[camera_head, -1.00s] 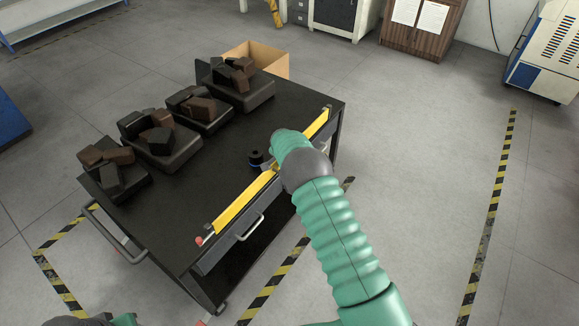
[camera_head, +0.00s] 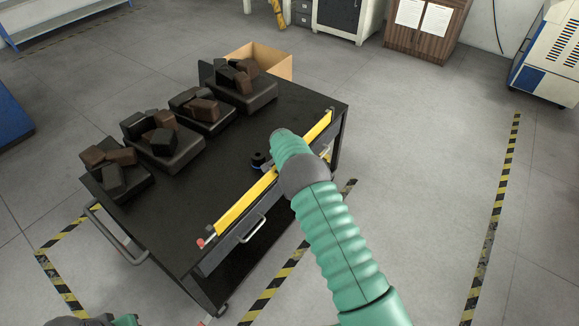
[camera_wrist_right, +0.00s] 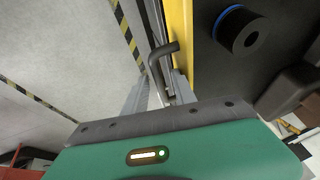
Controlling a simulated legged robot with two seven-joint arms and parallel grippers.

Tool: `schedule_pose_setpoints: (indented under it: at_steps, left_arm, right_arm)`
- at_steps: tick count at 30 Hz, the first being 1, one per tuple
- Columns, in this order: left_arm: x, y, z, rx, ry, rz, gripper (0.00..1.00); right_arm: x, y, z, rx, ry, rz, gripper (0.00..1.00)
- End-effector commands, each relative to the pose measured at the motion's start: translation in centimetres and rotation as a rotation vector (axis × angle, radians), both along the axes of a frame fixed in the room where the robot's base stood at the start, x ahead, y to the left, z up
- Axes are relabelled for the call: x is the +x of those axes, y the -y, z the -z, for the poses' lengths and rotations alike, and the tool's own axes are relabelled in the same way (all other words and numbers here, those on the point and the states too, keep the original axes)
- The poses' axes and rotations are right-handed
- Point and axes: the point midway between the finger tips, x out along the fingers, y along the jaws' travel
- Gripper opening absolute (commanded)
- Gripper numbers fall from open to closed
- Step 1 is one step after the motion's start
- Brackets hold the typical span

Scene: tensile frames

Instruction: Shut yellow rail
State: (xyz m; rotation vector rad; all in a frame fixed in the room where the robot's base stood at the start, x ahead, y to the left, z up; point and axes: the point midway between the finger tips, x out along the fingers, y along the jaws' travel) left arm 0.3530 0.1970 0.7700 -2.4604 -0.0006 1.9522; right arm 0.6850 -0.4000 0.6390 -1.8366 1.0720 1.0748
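The yellow rail (camera_head: 246,201) runs along the right long edge of the black cart's top in the head view. My right arm crosses in front of its middle. The yellow rail shows as a strip (camera_wrist_right: 180,30) in the right wrist view. A dark bent handle (camera_wrist_right: 158,62) stands beside it. My right gripper (camera_wrist_right: 160,85) is at this handle, with its grey fingers apart and the handle between or just beyond their tips; contact is unclear. In the head view my right gripper is hidden by my arm.
The cart top (camera_head: 215,165) carries several dark trays with brown and black blocks. A dark blue-ringed cylinder (camera_wrist_right: 242,32) stands near the rail. A silver drawer handle (camera_head: 252,229) is on the cart's side. A cardboard box (camera_head: 270,62) stands behind. Floor on the right is clear.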

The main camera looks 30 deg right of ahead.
Motion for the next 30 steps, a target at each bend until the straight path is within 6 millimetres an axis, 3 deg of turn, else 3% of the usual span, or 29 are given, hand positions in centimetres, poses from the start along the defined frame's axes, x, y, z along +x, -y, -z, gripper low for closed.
schedule_pose_setpoints:
  at_steps: [5,19,24,30]
  left_arm:
    - [0.0,0.0,-0.5,0.0,0.0,0.0,0.36]
    - [0.0,0.0,-2.8,0.0,0.0,0.0,0.36]
    - [0.0,0.0,-3.0,0.0,0.0,0.0,0.36]
    - [0.0,0.0,-3.0,0.0,0.0,0.0,0.36]
  right_arm:
    - [-0.3,-0.4,-1.7,0.0,0.002,-0.001,0.33]
    - [-4.1,-4.1,-13.1,0.001,0.0,-0.001,0.33]
    - [-4.8,-4.7,-14.9,0.0,-0.002,-0.001,0.33]
    - [-4.9,-4.8,-15.1,0.001,-0.003,-0.001,0.33]
